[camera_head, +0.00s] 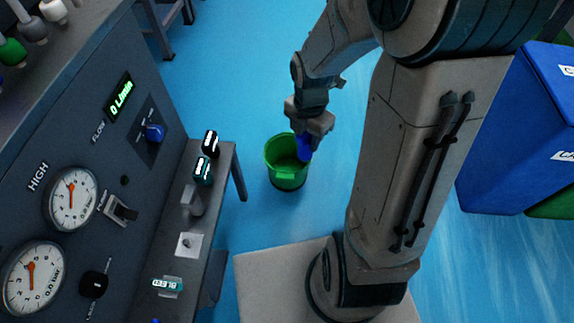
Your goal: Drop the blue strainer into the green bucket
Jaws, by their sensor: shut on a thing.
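The green bucket (286,176) stands upright on the blue floor, just right of the shelf of the test bench. My gripper (309,133) is above the right rim of the bucket. It is shut on the blue strainer (304,147), which hangs below the fingers. The strainer overlaps the bucket's right rim in the picture. I cannot tell from this view whether its lower end is inside the opening. The visible inside of the bucket looks empty. The fingertips are partly hidden by the wrist.
A dark test bench (150,190) with gauges stands at left. Its shelf (218,170) carries small fittings close to the bucket. A large blue bin (510,150) stands at right. The floor behind the bucket is clear.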

